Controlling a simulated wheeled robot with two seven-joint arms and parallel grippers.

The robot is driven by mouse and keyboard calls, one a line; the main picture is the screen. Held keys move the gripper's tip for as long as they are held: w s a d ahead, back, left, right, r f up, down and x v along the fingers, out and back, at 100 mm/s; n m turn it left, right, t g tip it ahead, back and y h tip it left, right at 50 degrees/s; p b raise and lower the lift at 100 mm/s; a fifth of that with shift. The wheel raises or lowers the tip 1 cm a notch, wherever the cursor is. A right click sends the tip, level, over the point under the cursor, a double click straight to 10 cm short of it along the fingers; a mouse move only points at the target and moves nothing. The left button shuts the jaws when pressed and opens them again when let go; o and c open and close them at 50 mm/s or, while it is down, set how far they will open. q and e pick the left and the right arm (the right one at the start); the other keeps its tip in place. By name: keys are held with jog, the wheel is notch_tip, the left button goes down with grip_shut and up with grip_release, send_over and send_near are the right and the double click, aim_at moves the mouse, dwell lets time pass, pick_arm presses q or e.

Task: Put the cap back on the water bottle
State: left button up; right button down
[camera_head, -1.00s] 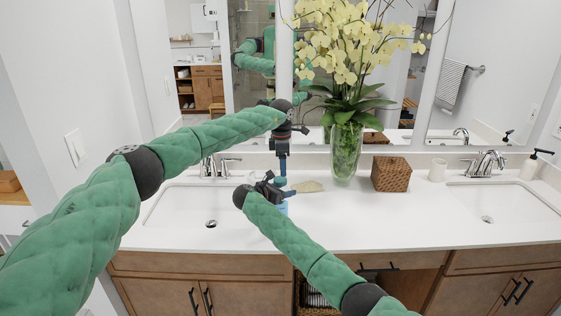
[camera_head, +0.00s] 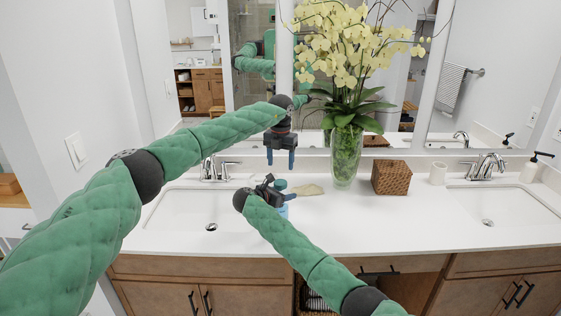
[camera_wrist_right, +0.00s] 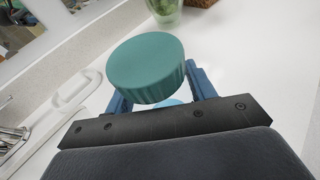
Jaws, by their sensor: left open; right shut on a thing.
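The teal cap (camera_head: 281,184) sits over the top of the water bottle, and it shows large in the right wrist view (camera_wrist_right: 147,68). The light-blue bottle (camera_head: 284,211) is mostly hidden behind my right gripper and under the cap. A small piece of it shows below the cap in the right wrist view (camera_wrist_right: 172,102). My right gripper (camera_head: 276,190) is shut on the bottle just below the cap. My left gripper (camera_head: 281,162) points down above the cap, open and empty, with a gap between its fingertips and the cap. How firmly the cap is seated cannot be seen.
A glass vase of yellow orchids (camera_head: 346,155) and a woven box (camera_head: 391,177) stand right of the bottle. The left sink (camera_head: 190,212) is beside my right gripper. The front counter right of centre is clear.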

aim_at(280, 182)
pick_arm(q)
jog(key=shift+f, duration=0.1)
dwell(0.4)
jog(key=shift+f, duration=3.9)
jog(key=c, duration=1)
jog(key=m, duration=0.4)
jog(key=shift+a+m, duration=0.1)
jog(key=shift+m, duration=0.2)
jog(key=m, duration=0.4)
jog(key=o, duration=1.1)
